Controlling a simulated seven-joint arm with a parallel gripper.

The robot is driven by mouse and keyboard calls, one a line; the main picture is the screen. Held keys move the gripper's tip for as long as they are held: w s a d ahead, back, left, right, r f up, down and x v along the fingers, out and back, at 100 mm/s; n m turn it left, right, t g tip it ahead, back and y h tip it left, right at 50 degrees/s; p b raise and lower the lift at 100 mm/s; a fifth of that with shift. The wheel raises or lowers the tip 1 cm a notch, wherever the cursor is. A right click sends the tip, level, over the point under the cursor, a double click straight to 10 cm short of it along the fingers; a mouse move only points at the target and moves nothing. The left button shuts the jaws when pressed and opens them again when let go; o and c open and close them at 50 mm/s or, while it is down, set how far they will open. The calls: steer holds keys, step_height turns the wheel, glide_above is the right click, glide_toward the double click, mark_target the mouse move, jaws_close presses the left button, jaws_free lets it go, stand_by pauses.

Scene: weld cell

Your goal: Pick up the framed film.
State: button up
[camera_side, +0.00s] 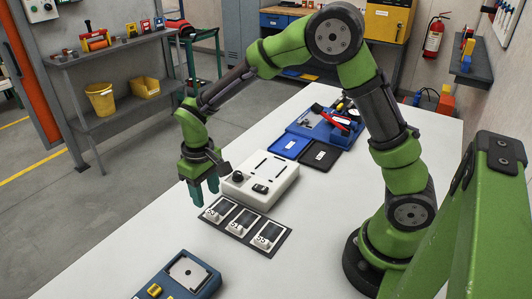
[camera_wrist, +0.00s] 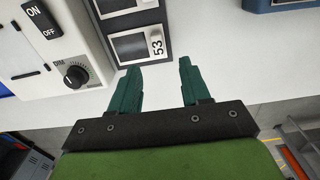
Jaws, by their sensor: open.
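Three framed films lie in a row on a dark mat (camera_side: 287,240) on the white table: a left one (camera_side: 218,208), a middle one (camera_side: 242,221) and a right one (camera_side: 267,235). Each has a dark window and a pale numbered label. In the wrist view, one framed film (camera_wrist: 130,46) marked 53 lies just beyond the fingertips, and part of another shows above it. My gripper (camera_side: 203,190) is open, pointing down near the left end of the mat. In the wrist view, my gripper (camera_wrist: 159,66) has nothing between its green fingers.
A white light box (camera_side: 260,180) with a switch and dim knob (camera_wrist: 75,76) stands just behind the films. A blue device (camera_side: 182,277) sits at the table's front left. A blue tray (camera_side: 292,146) and black tray (camera_side: 319,157) lie farther back. Bare table lies between the mat and my base.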

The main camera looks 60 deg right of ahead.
mark_target(211, 212)
steer(key=shift+s+d+f, duration=0.1)
steer(key=shift+s+f, duration=0.05)
steer(key=shift+f, duration=2.95)
steer(key=shift+c, duration=0.3)
jaws_close()
